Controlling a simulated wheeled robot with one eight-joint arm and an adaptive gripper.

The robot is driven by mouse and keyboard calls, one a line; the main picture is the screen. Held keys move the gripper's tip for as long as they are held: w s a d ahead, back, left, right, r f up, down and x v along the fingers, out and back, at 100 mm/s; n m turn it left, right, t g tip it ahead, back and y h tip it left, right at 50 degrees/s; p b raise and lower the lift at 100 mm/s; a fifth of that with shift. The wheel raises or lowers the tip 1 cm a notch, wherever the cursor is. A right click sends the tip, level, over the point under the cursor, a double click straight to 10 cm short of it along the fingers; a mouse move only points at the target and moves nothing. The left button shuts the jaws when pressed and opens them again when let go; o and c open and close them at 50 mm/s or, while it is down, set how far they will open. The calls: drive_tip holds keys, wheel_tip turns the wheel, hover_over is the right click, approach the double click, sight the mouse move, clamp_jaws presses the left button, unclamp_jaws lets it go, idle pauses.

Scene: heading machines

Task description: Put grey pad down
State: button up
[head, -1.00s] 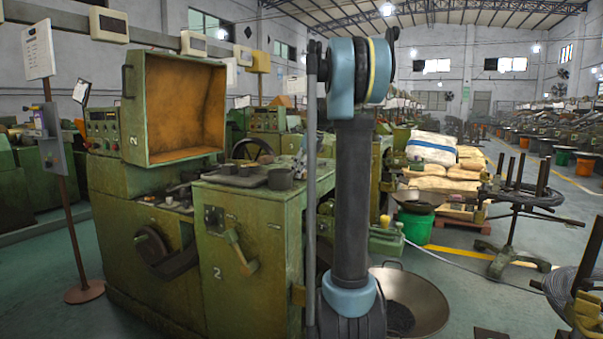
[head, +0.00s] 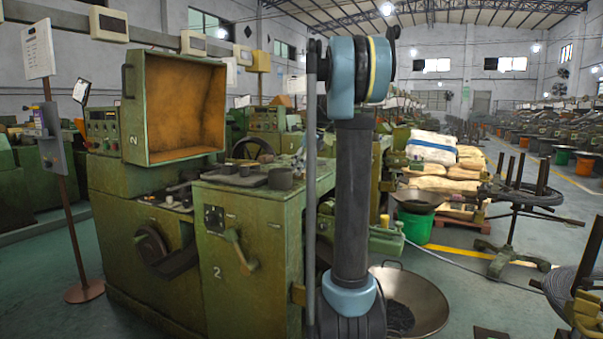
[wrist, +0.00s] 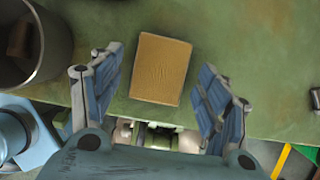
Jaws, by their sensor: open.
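In the wrist view a flat, roughly square tan-brown pad (wrist: 161,69) lies on a green surface (wrist: 255,75). It looks tan rather than grey; no other pad shows there. My gripper (wrist: 160,62) is open, with one blue-grey finger on each side of the pad. Gaps show between both fingers and the pad, so they do not hold it. In the head view the gripper is out of sight, and I cannot make out the pad.
A dark cup (wrist: 62,48) stands left of the gripper in the wrist view. In the head view a green machine (head: 248,235) carries a dark cup (head: 281,178) and a flat tray. A wide metal pan (head: 425,308) is on the floor behind my arm.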

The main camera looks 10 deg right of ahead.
drive_tip(key=v, duration=1.1)
drive_tip(key=s+a+f+n+h, duration=0.1)
drive_tip(key=s+a+f+n, duration=0.1)
drive_tip(key=s+f+n, duration=0.7)
drive_tip(key=s+a+f+n+h, duration=0.1)
drive_tip(key=s+a+f+n, duration=0.25)
drive_tip(key=s, duration=0.85)
drive_tip(key=s+d+f+n+h, duration=0.1)
drive_tip(key=s+f+n, duration=1.2)
drive_tip(key=s+f, duration=0.7)
wheel_tip(320, 180, down, 3)
drive_tip(key=shift+d+f+h, duration=0.1)
drive_tip(key=shift+d+h, duration=0.2)
drive_tip(key=shift+w+f, duration=0.2)
drive_tip(key=shift+w, duration=0.25)
drive_tip(key=shift+o, duration=0.5)
